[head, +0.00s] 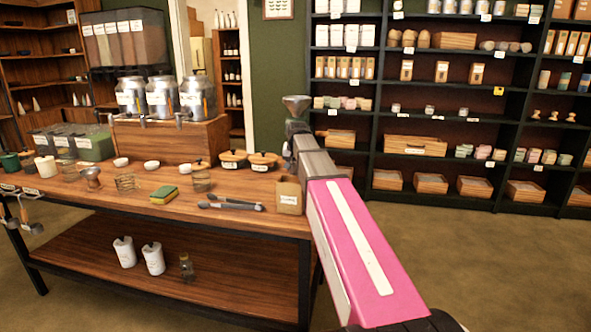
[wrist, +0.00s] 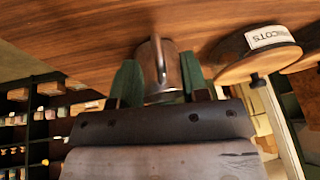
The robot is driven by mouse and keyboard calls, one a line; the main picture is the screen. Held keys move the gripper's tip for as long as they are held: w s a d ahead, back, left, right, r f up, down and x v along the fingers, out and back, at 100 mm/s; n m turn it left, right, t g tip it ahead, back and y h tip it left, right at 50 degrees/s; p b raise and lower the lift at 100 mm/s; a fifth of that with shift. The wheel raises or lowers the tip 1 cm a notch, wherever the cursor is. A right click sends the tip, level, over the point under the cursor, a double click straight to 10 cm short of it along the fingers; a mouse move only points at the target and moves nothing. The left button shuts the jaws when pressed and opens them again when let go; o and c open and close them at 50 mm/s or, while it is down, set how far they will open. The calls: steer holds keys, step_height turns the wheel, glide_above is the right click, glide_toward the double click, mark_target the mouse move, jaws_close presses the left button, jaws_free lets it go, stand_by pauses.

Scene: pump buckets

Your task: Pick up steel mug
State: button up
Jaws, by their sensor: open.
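My gripper (wrist: 158,64) is open, with one green finger on each side of the mug. I cannot tell whether either finger touches it. The mug's far side is hidden. In the head view, my pink arm reaches over the right end of the table, and I cannot make out the mug or the fingers there.
A lidded pot labelled apricots (wrist: 255,55) stands close beside the mug in the wrist view. In the head view, tongs (head: 230,206), a paper box (head: 289,197) and a sponge (head: 163,195) lie on the table (head: 130,213). Metal dispensers (head: 162,97) stand behind.

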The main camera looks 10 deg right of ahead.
steer(key=shift+x, duration=0.85)
jaws_close()
steer(key=shift+r, duration=0.15)
